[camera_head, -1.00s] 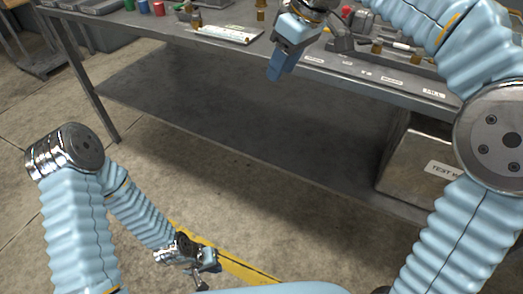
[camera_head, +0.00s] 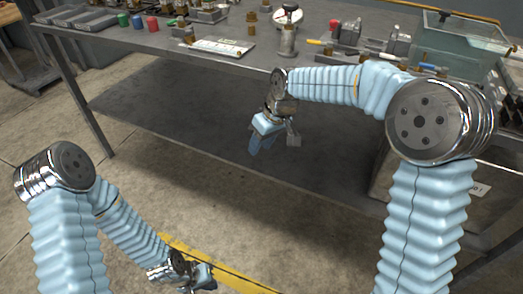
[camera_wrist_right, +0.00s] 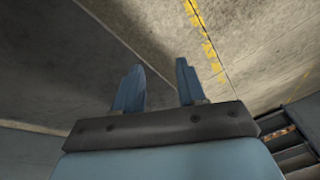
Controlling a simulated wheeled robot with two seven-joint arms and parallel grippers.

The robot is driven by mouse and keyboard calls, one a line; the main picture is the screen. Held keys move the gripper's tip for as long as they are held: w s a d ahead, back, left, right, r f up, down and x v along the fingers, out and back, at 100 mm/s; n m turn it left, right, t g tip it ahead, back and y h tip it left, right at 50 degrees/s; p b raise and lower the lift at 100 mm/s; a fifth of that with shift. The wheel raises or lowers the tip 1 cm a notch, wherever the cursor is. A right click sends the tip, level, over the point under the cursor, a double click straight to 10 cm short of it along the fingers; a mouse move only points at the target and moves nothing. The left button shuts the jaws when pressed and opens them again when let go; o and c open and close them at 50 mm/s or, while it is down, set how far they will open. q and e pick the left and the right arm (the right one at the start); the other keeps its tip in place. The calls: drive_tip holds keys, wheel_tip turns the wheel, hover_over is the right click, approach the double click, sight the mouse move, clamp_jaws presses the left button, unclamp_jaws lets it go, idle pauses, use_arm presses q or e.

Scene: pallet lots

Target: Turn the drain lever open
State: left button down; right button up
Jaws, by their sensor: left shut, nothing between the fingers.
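I cannot make out a drain lever for certain. A metal cylinder with a black knob on top (camera_head: 287,38) stands upright near the table's front edge, with a round white-faced part behind it. My right gripper (camera_head: 262,146) is in front of the table and below its top, pointing down, apart from everything. My left gripper (camera_head: 207,284) is low at the bottom edge, over the floor, shut and empty.
The table (camera_head: 215,62) holds red, green and blue small parts, a white card (camera_head: 222,47), brass fittings and a clear tank (camera_head: 462,40) at the right. A lower shelf (camera_head: 190,110) is mostly bare. A metal box (camera_head: 480,190) stands behind my right arm.

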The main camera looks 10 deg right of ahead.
drive_tip(key=shift+s+f, duration=0.1)
drive_tip(key=shift+f, duration=1.3)
